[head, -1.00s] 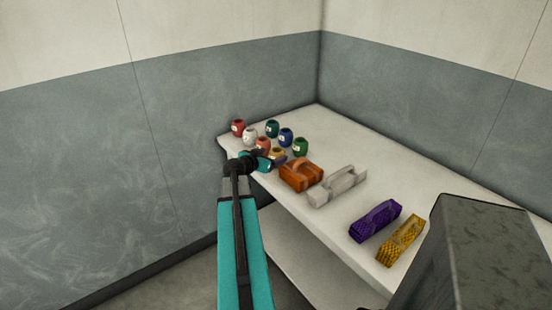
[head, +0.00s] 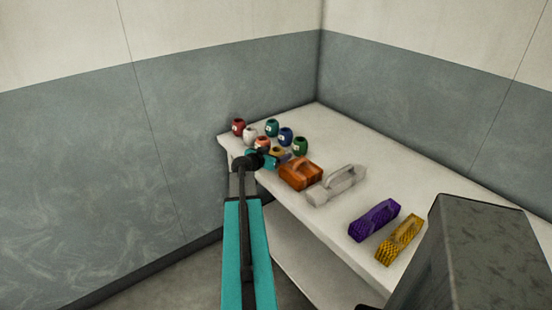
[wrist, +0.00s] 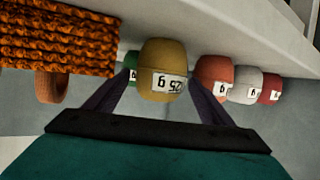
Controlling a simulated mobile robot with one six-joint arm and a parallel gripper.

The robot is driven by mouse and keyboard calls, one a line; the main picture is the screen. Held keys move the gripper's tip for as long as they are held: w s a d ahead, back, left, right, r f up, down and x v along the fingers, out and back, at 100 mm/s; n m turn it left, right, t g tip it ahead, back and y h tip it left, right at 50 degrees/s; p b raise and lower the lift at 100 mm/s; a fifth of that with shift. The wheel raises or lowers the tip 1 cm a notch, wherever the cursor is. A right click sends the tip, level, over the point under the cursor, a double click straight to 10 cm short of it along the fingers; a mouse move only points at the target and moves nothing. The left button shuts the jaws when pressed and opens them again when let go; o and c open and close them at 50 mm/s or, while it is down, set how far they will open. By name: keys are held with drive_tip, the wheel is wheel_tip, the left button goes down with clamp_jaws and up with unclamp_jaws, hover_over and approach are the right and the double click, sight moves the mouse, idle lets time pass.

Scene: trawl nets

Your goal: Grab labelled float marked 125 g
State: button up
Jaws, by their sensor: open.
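A yellow float (wrist: 163,70) stands in the middle of the wrist view, between the fingers of my open gripper (wrist: 158,98). Its white label appears upside down; it seems to end in 25 g, and any leading digit is unclear at the curved edge. I see no clear contact between fingers and float. In the head view the yellow float (head: 278,152) is partly hidden by my gripper (head: 281,158) at the shelf's front edge.
Salmon (head: 263,143), white (head: 250,135), red (head: 238,127), teal (head: 271,128), blue (head: 286,136) and green (head: 300,146) floats stand close by. An orange bundle (head: 300,173) lies right beside my gripper. Grey, purple and yellow bundles lie further along the shelf (head: 400,190).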

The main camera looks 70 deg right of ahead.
drive_tip(key=shift+p+x, duration=0.65)
drive_tip(key=shift+x, duration=1.55)
drive_tip(key=shift+c, duration=0.2)
drive_tip(key=c, duration=1.1)
